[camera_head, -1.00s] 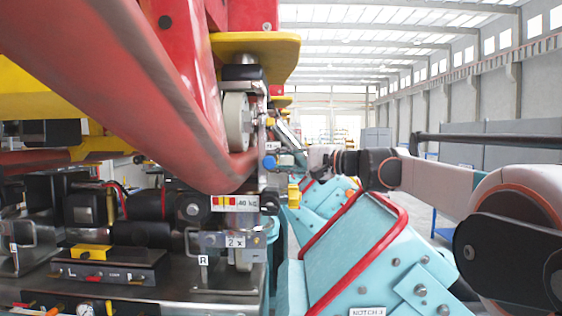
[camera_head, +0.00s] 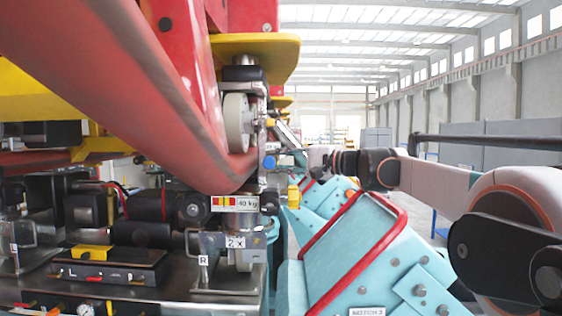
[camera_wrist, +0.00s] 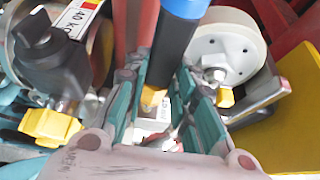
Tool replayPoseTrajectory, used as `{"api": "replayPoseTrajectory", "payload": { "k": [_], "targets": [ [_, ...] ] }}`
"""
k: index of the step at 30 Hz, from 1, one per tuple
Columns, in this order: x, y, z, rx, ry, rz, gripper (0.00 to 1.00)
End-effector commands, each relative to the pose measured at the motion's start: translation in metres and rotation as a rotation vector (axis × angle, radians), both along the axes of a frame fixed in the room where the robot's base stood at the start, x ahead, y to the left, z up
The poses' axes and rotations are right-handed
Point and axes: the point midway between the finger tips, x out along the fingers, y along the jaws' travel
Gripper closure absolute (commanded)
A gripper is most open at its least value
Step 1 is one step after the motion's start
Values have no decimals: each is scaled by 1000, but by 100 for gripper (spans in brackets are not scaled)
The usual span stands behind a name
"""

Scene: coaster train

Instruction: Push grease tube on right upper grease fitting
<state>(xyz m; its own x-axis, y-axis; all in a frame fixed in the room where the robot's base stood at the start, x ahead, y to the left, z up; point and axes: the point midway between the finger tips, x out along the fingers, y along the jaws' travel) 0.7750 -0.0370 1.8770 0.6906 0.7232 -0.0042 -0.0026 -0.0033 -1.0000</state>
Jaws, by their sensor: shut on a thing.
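My gripper (camera_wrist: 167,108) has two teal-padded fingers, shut on a dark tube (camera_wrist: 172,52) with a blue upper part and a brass-coloured tip. The tip points down between the fingers. A small yellow fitting (camera_wrist: 225,97) sits just right of the right finger, below a pale wheel (camera_wrist: 230,50). The tip and this fitting look apart. In the head view my gripper (camera_head: 289,137) is small, just right of the wheel (camera_head: 236,122) and the fitting (camera_head: 270,122). A blue end (camera_head: 269,162) shows below it. Whether anything touches there is too small to tell.
A black knob (camera_wrist: 45,50) with a yellow part stands left of my gripper. A yellow plate (camera_wrist: 298,105) lies at right. A large red tube (camera_head: 110,80) crosses the head view. Teal housings with a red rail (camera_head: 355,250) stand below my arm. The hall at right is open.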

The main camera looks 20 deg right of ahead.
Motion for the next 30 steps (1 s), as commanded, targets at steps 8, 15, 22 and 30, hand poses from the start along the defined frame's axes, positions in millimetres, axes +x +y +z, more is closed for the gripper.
{"api": "replayPoseTrajectory", "payload": {
  "k": [8, 15, 22, 30],
  "targets": [
    [4, -2, 0, 1, -1, -4, 100],
    [7, -3, 0, 1, -1, -5, 100],
    [9, -5, 0, 1, -1, -7, 100],
    [10, -5, 0, 0, 0, -9, 100]
  ]
}}
